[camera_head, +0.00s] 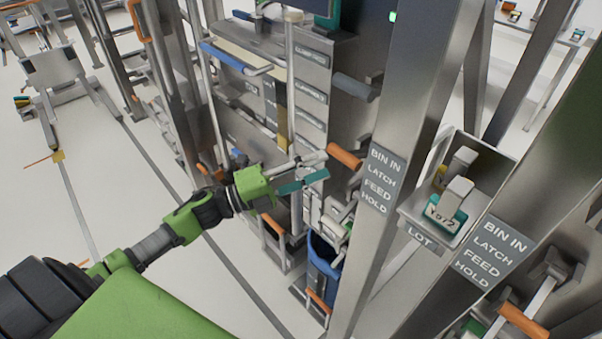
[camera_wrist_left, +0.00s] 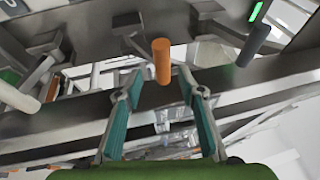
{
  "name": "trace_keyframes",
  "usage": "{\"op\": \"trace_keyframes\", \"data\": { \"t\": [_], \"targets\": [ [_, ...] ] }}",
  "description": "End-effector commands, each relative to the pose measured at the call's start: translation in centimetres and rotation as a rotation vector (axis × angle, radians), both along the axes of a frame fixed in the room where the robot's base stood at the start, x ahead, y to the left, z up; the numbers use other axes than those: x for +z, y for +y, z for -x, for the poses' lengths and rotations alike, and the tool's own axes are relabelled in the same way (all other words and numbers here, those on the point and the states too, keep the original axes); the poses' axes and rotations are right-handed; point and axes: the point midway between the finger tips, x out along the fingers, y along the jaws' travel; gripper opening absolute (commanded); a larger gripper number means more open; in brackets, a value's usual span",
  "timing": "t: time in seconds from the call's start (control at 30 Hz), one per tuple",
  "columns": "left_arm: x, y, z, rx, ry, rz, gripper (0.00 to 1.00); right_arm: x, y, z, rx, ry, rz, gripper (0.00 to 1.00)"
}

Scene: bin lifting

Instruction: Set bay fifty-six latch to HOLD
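An orange latch handle (camera_head: 345,155) sticks out beside a grey plate (camera_head: 381,180) that reads BIN IN, LATCH, FEED, HOLD. My left gripper (camera_head: 322,166) is open and empty just left of the handle. In the left wrist view the orange handle (camera_wrist_left: 161,60) stands ahead of and between the teal-padded fingertips (camera_wrist_left: 162,90), with no visible contact. A second orange handle (camera_head: 523,320) sits below a like plate (camera_head: 490,252) at the lower right. I cannot read a bay number fifty-six. My right gripper is not in view.
Steel posts (camera_head: 415,130) stand close right of the handle. A lot tray (camera_head: 415,205) holds a teal-labelled block (camera_head: 447,212). A grey cylindrical handle (camera_head: 355,87) juts out above. A blue bin (camera_head: 322,268) sits below. Open floor (camera_head: 130,220) lies left.

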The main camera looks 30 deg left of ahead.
Motion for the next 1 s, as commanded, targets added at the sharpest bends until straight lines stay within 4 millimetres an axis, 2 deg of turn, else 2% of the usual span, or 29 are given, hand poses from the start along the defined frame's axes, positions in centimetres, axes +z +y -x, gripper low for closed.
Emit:
{"op": "trace_keyframes", "data": {
  "t": [0.1, 0.3, 1.0],
  "targets": [
    [-0.6, 1.4, 1.5, 0.001, 0.005, -0.002, 0.36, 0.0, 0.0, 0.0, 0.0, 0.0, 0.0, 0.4],
    [-0.9, 2.5, 2.8, 0.0, 0.004, -0.001, 0.36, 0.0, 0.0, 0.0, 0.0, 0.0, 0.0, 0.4],
    [-1.0, 2.7, 2.9, 0.0, 0.004, -0.001, 0.36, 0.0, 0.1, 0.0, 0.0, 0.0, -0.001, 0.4]
  ]
}}
